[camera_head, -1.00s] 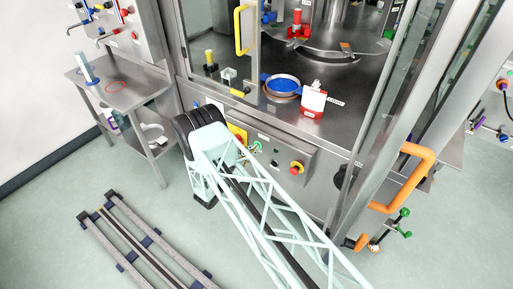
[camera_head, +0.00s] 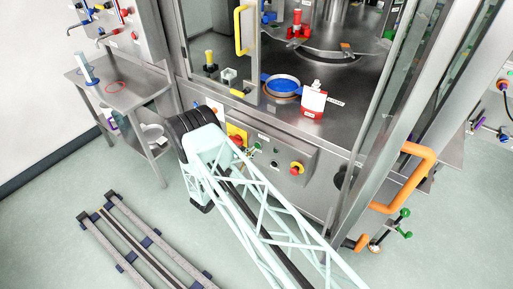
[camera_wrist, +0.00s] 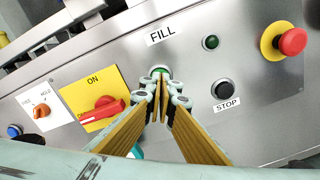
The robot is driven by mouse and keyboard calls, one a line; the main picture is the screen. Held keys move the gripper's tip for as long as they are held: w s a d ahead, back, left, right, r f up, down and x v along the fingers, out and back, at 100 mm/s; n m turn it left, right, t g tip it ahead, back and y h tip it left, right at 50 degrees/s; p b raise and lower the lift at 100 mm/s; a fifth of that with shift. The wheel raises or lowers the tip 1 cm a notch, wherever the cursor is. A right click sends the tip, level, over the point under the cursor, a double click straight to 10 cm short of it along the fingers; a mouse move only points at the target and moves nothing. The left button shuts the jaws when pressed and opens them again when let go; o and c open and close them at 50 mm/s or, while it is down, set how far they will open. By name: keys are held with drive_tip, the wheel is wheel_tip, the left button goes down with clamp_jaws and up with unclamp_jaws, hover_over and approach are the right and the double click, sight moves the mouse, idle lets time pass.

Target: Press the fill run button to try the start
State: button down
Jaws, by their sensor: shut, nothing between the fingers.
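In the wrist view, the panel's FILL label (camera_wrist: 161,35) sits above a green button (camera_wrist: 160,71). My gripper (camera_wrist: 162,78) is shut and empty, its fingertips together right in front of the button. They hide its lower part. I cannot tell whether they touch it. A green lamp (camera_wrist: 211,42) is up to the right, and a black button (camera_wrist: 222,90) marked STOP is below that. In the head view, my arm reaches the front panel (camera_head: 312,160) and hides much of the button area.
A red emergency-stop knob (camera_wrist: 291,41) on a yellow base is at the right of the panel. A red rotary switch (camera_wrist: 102,108) on a yellow ON plate is close on the left. Farther left are an orange selector (camera_wrist: 41,110) and a blue button (camera_wrist: 14,131).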

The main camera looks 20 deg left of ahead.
drive_tip(key=shift+v, duration=1.55)
